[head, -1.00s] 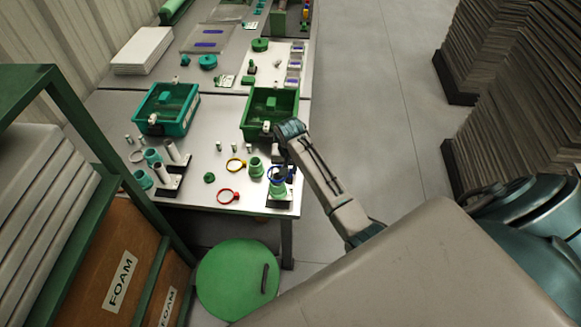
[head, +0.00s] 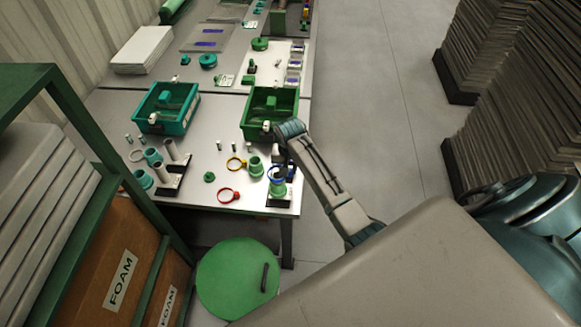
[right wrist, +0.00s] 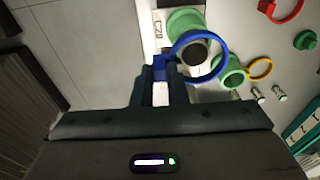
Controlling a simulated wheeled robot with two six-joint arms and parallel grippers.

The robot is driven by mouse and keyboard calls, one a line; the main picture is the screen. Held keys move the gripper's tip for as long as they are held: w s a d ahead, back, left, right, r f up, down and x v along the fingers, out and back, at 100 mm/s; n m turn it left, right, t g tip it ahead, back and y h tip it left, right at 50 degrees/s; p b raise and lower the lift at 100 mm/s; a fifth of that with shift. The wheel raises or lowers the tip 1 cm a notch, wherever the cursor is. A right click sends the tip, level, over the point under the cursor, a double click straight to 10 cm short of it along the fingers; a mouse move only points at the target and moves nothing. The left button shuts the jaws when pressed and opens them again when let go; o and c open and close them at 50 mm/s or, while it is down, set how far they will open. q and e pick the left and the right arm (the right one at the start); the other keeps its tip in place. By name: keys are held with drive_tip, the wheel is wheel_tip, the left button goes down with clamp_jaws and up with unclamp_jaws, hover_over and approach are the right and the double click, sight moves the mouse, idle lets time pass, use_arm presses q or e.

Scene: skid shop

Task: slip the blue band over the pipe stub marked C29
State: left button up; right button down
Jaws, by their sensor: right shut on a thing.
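The blue band (right wrist: 224,62) is a ring with a small tab, and my right gripper (right wrist: 164,72) is shut on that tab in the right wrist view. The green pipe stub (right wrist: 187,22) stands on a plate with a label (right wrist: 158,26) that reads like C29. The ring overlaps the stub's dark mouth in the right wrist view, offset to one side of it. In the head view the blue band (head: 275,169) shows at the top of the stub (head: 278,188), beside my right gripper (head: 283,166). I cannot tell whether it is above the rim or around it. My left gripper is not in view.
A green pipe piece (head: 256,165), a yellow ring (head: 236,164) and a red ring (head: 229,195) lie left of the stub. A green bin (head: 270,130) stands behind. More stubs stand at the table's left. The table's front edge is close.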

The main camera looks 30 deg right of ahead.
sight(290, 175)
drive_tip(key=shift+f, duration=2.4)
idle(3.3)
drive_tip(key=shift+f, duration=0.3)
drive_tip(key=shift+f, duration=0.15)
drive_tip(key=shift+f, duration=0.35)
drive_tip(key=shift+f, duration=0.7)
idle(0.8)
